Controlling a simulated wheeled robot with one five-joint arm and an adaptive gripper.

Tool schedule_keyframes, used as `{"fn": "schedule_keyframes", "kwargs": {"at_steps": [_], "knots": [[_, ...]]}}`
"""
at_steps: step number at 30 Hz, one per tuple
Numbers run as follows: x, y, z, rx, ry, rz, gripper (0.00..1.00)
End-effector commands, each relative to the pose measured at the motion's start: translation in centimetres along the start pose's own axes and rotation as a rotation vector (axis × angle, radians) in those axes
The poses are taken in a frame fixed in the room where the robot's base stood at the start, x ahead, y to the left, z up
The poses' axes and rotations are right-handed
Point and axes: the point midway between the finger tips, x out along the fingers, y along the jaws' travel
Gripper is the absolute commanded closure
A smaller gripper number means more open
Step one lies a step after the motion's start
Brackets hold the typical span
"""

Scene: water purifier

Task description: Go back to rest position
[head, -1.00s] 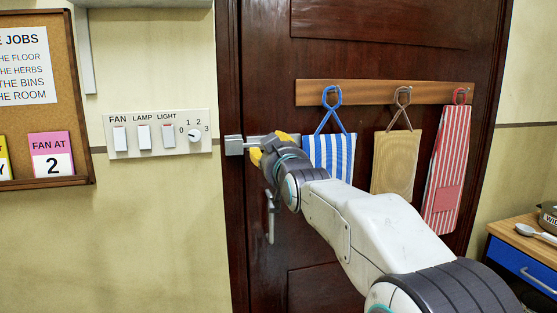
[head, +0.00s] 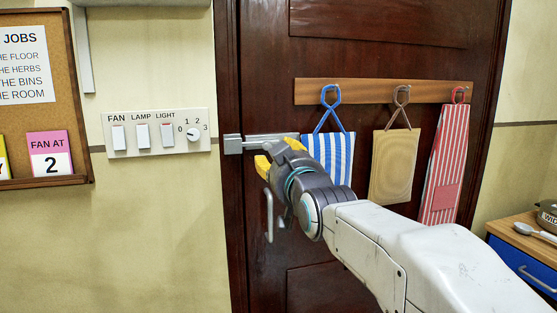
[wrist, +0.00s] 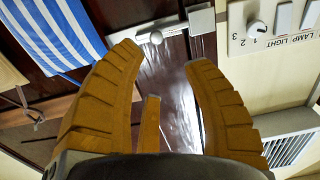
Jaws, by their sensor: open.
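My gripper (head: 278,156) is open and empty in front of the dark wooden door (head: 375,65), its yellow fingertips just below the metal slide bolt (head: 262,142). In the wrist view, the two ridged yellow fingers of my gripper (wrist: 163,60) are spread apart with nothing between them. The bolt (wrist: 178,28) and its round knob lie beyond the fingertips there. My arm reaches in from the lower right and covers part of the door.
A switch panel (head: 157,133) with a dial is on the wall at left, beside a corkboard (head: 60,110). A striped blue towel (head: 330,158), a tan board (head: 396,165) and a red striped cloth (head: 446,165) hang from a rail. A blue-drawer cabinet (head: 525,265) stands at right.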

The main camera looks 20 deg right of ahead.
Motion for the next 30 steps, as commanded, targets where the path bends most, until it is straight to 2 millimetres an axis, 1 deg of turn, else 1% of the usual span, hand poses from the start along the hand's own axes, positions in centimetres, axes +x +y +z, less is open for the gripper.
{"fn": "schedule_keyframes", "kwargs": {"at_steps": [4, 6, 8, 11, 14, 17, 18, 20, 21, 23, 24, 27, 30], "knots": [[-0.1, 0.0, -0.1, 0.0, -0.009, 0.0, 0.55], [-0.5, 0.0, 0.0, 0.0, -0.036, 0.0, 0.55], [-1.1, 0.0, 0.3, 0.0, -0.079, 0.001, 0.55], [-3.0, 0.1, 1.2, -0.001, -0.193, 0.001, 0.55], [-6.1, 0.1, 3.0, -0.001, -0.353, 0.002, 0.55], [-10.2, 0.1, 5.0, -0.002, -0.529, 0.002, 0.55], [-11.9, 0.1, 5.8, -0.002, -0.599, 0.002, 0.55], [-14.7, 0.1, 7.0, -0.002, -0.702, 0.002, 0.55], [-16.5, 0.1, 7.7, -0.002, -0.767, 0.002, 0.55], [-19.2, 0.1, 8.6, -0.002, -0.86, 0.002, 0.55], [-21.0, 0.1, 9.1, -0.002, -0.917, 0.002, 0.55], [-25.0, 0.1, 10.2, -0.002, -1.044, 0.002, 0.55], [-28.2, 0.1, 10.9, -0.002, -1.141, 0.002, 0.55]]}}
